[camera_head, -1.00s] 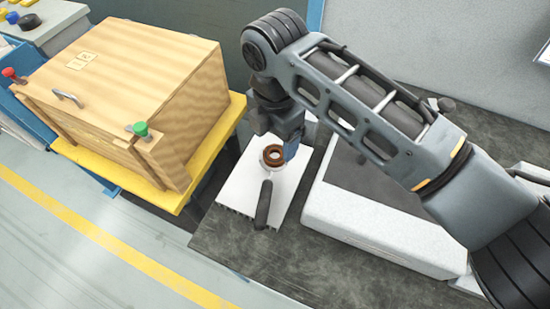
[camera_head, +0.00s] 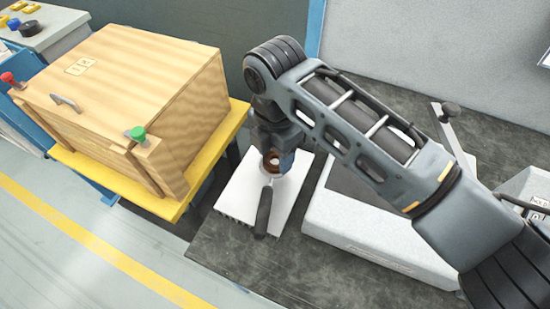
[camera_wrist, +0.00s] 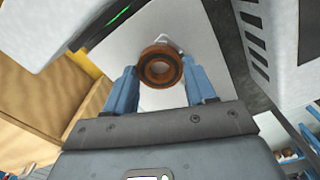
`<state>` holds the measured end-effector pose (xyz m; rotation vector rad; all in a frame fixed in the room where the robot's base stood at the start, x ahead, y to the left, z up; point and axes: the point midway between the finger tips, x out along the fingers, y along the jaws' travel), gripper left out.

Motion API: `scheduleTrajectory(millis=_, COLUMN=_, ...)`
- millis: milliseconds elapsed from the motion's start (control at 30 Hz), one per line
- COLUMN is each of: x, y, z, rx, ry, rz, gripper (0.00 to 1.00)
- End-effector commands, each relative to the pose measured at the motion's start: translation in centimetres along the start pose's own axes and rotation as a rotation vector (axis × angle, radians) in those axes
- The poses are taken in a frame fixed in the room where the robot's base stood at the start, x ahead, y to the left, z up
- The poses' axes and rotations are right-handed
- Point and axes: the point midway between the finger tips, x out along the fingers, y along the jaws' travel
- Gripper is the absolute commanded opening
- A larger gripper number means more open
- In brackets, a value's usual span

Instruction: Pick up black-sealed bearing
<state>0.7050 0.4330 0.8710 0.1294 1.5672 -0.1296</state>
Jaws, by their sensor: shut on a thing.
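The bearing (camera_wrist: 160,68) is a copper-brown ring with a dark band around its bore. In the wrist view it sits between the two blue fingers of my gripper (camera_wrist: 161,80), which are shut on it. In the head view my gripper (camera_head: 278,158) points down over a white ribbed plate (camera_head: 236,205), and the bearing (camera_head: 271,161) shows at its fingers, partly covered. I cannot tell whether the bearing still touches what is under it.
A dark-handled tool (camera_head: 264,208) lies on the plate, just in front of my gripper. A wooden box (camera_head: 140,95) on a yellow-edged stand is to the left. A white machine base (camera_head: 370,228) is close on the right. Dark bench surface (camera_head: 240,250) is bare at the front.

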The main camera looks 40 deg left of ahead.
Motion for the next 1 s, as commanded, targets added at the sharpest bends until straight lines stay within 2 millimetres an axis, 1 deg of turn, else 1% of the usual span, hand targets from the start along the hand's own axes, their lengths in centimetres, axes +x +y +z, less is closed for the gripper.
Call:
scheduleTrajectory(millis=33, x=0.0, y=0.0, z=0.0, rx=0.0, ry=0.0, rz=0.0, gripper=0.35)
scheduleTrajectory(millis=133, x=0.0, y=0.0, z=0.0, rx=0.0, ry=0.0, rz=0.0, gripper=0.26)
scheduleTrajectory(millis=567, x=-0.1, y=0.0, z=0.0, rx=0.0, ry=0.0, rz=0.001, gripper=0.25)
scheduleTrajectory(millis=1000, x=-2.4, y=0.0, z=0.0, rx=0.0, ry=0.0, rz=0.001, gripper=0.25)
